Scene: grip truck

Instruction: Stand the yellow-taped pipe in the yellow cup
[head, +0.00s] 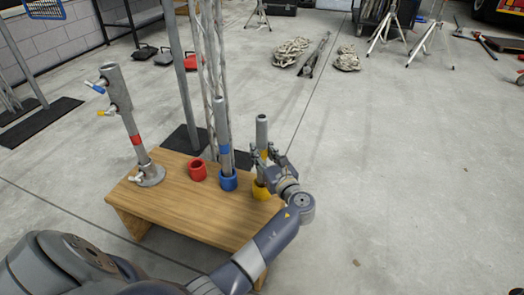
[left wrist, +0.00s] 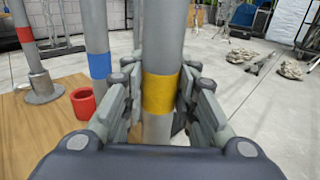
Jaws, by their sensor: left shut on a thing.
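The yellow-taped pipe (left wrist: 160,92) is upright between the fingers of my left gripper (left wrist: 155,95), which is shut on it around the yellow tape. In the head view my left gripper (head: 266,162) holds this pipe (head: 262,130) directly over the yellow cup (head: 261,190) at the table's right end. The pipe's lower end is hidden by the gripper and the cup, so I cannot tell how deep it sits. My right gripper is not in view.
A blue-taped pipe (head: 222,130) stands in the blue cup (head: 228,181). The red cup (head: 197,169) is empty. A metal stand with a red band (head: 136,140) rises at the left of the wooden table (head: 180,205).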

